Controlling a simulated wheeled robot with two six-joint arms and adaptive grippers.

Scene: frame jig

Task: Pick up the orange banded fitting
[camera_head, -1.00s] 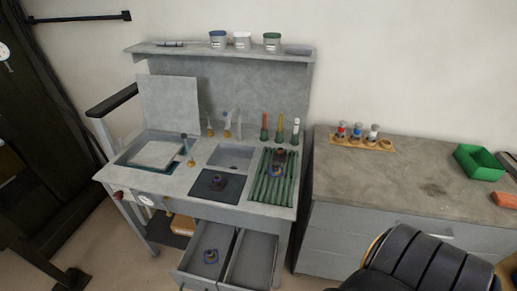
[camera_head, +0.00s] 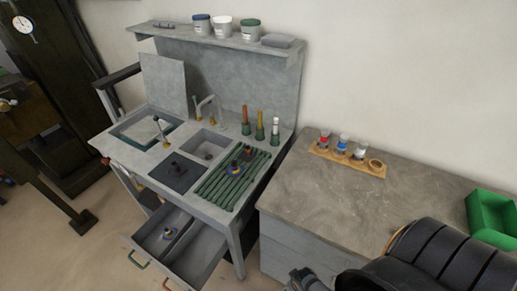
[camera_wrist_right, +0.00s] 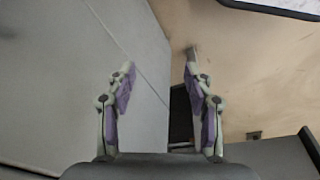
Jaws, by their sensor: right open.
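Several small fittings are in the head view. One with a blue base (camera_head: 233,168) and a darker one (camera_head: 248,152) are on the green ribbed rack. Another (camera_head: 174,166) stands on the dark mat, and a blue one with a yellowish part (camera_head: 168,233) lies in the open drawer. They are too small for me to tell which has the orange band. My right gripper (camera_wrist_right: 159,72) is open and empty in the right wrist view, beside a grey panel and above the floor. No fitting shows between its fingers. My left gripper is not in view.
The grey workbench (camera_head: 205,207) has a sink, tap and upright bottles in green holders (camera_head: 260,132). Its drawer (camera_head: 196,262) sticks out at the front. The counter (camera_head: 320,195) on the right holds a wooden rack (camera_head: 347,165) and a green bin (camera_head: 490,215).

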